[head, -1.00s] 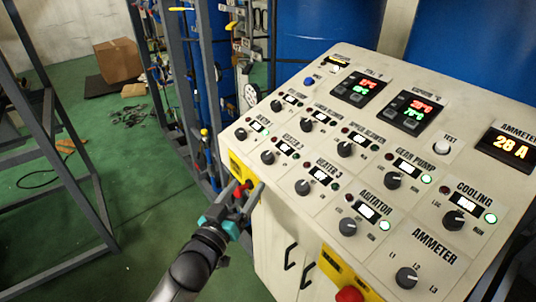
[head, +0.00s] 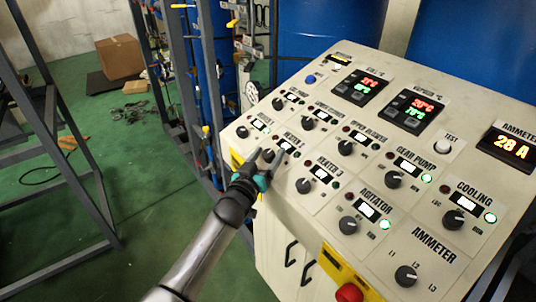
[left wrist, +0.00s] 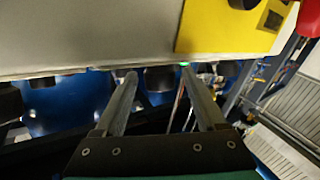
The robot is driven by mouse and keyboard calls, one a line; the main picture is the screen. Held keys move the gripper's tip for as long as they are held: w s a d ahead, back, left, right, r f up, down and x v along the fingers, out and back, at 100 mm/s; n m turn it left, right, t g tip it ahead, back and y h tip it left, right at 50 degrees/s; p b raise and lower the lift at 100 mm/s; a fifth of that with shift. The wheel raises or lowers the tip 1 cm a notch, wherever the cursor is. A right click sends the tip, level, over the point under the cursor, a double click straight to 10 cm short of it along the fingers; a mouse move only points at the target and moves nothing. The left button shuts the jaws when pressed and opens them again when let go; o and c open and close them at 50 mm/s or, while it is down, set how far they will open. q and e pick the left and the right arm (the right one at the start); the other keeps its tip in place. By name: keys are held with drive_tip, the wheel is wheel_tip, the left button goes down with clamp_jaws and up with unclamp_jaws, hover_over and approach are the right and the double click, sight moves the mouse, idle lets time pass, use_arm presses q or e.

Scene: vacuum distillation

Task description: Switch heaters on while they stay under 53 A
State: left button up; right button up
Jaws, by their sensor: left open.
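The sloped control panel (head: 400,240) carries the heater knobs: heater 1 (head: 242,131), heater 2 (head: 268,155) and heater 3 (head: 303,185). The ammeter display (head: 506,148) reads 28 A. My left gripper (head: 270,160) is open at the heater 2 knob, its fingers on either side of the knob in the head view; I cannot tell whether they touch it. The left wrist view shows the two fingers (left wrist: 160,95) apart, with nothing clearly held between them. Green lamps glow at gear pump (head: 426,178), agitator (head: 384,225) and cooling (head: 490,218). My right gripper is out of view.
A red button (head: 349,293) on a yellow plate sits on the panel's front. The agitator knob (head: 348,225) and ammeter selector knob (head: 406,275) lie to the right. Metal frames (head: 75,150) stand at the left.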

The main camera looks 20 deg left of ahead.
use_arm(q)
drive_tip(key=shift+w, duration=0.15)
clamp_jaws()
idle(0.6)
